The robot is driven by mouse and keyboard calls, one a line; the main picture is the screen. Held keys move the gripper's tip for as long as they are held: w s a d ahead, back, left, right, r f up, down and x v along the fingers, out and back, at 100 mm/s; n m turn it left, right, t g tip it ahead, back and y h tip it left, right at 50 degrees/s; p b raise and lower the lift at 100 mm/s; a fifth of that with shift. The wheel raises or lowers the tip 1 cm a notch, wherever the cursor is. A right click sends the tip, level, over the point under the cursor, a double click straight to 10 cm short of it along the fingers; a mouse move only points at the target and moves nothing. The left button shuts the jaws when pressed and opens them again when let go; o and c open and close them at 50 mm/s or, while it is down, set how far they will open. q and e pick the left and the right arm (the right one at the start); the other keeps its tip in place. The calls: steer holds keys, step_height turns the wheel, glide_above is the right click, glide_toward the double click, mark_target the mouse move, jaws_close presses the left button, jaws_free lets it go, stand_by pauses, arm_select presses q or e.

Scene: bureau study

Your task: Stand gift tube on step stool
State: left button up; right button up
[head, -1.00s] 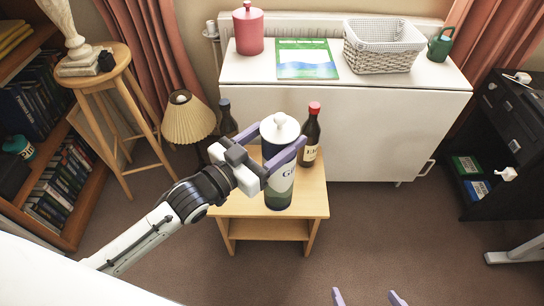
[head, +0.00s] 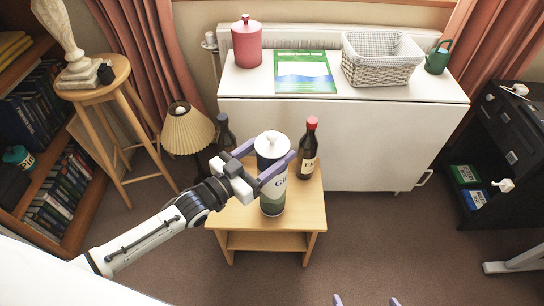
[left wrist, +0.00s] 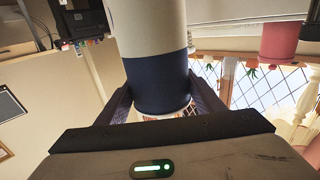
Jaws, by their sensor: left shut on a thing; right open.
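The gift tube (head: 272,190) is a tall upright cylinder with a dark upper band, white middle, green lower part and a white knobbed lid. My left gripper (head: 274,168) is shut on it near the upper part. In the left wrist view the tube (left wrist: 150,40) shows between the fingers (left wrist: 160,100). The tube appears over the wooden step stool (head: 230,215), near its front middle. I cannot tell for certain whether its base touches the top. My right gripper (head: 368,302) shows only fingertips at the bottom edge, apart and empty.
A red-capped bottle (head: 308,150) stands on the stool just right of and behind the tube. A dark bottle (head: 225,132) shows behind my left gripper, its base hidden. A lamp (head: 187,130) is to the left. A white cabinet (head: 350,140) is behind. Carpet right of the stool is clear.

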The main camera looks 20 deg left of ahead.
arm_select(q)
steer(key=shift+w+f, duration=0.1)
steer(key=shift+f, duration=0.75)
steer(key=shift+f, duration=0.15)
steer(key=o, duration=2)
steer(key=shift+f, duration=0.25)
steer(key=shift+c, duration=0.2)
steer(key=shift+r, duration=0.3)
steer(key=v, duration=1.2)
steer(key=s+d+f+n+g+y, duration=0.1)
steer(key=s+d+f+g+y, duration=0.1)
steer(key=s+f, duration=0.5)
steer(key=s+d+f+n+g+y, duration=0.2)
steer(key=s+d+f+g+y, duration=0.1)
steer(key=s+f, duration=0.4)
steer(key=shift+s+n+g+y, duration=0.3)
steer(key=shift+s+g+y, duration=0.3)
steer(key=shift+g, duration=0.5)
